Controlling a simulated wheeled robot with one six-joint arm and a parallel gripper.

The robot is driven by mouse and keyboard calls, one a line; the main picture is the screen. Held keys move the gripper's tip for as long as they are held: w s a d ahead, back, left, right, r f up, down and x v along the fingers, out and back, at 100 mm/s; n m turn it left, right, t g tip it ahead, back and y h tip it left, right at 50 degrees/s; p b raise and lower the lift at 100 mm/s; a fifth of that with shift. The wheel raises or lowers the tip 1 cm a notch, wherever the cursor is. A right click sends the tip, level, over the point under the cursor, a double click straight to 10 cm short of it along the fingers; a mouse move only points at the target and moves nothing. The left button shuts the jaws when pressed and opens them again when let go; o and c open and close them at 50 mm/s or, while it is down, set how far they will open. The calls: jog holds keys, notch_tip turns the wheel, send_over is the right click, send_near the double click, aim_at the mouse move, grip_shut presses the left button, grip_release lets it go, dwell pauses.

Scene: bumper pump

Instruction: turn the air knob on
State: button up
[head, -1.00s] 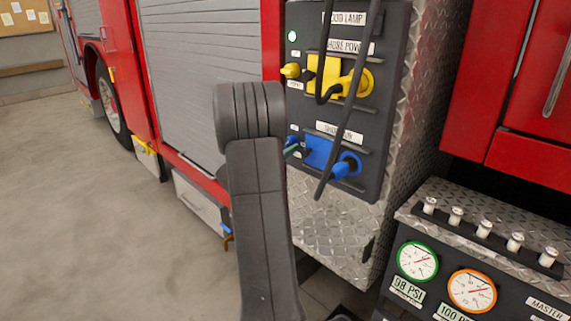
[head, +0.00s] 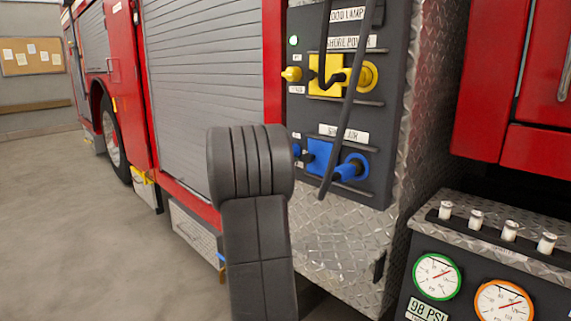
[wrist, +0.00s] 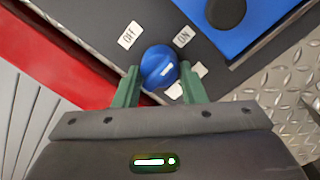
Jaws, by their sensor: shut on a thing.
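The blue air knob (wrist: 160,68) sits between the two green fingers of my gripper (wrist: 160,82) in the wrist view. My gripper is shut on it. A white line on the knob's face is slanted; its exact pointing is hard to read. The OFF label (wrist: 130,35) is up and left of the knob, and the ON label (wrist: 184,35) is up and right. In the head view the knob (head: 297,150) shows small at the left edge of the dark panel (head: 385,130). My fingers cannot be made out there.
A blue connector (head: 350,168) is right of the knob, with a black cable (head: 345,125) hanging past it. A yellow connector (head: 327,76) and yellow knob (head: 292,74) are above. A gauge console (head: 470,262) stands at lower right. Open floor (head: 70,220) lies left.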

jog(key=shift+f, duration=0.1)
dwell(0.5)
jog(key=o, duration=1)
jog(key=p+v, duration=0.1)
jog(key=v, duration=1.2)
jog(key=shift+s+a, duration=0.25)
jog(key=shift+s, duration=0.05)
jog(key=shift+w, duration=0.1)
jog(key=b+x, duration=0.1)
jog(key=x, duration=1.2)
jog(key=shift+w+d, duration=0.25)
jog(key=shift+d, duration=0.05)
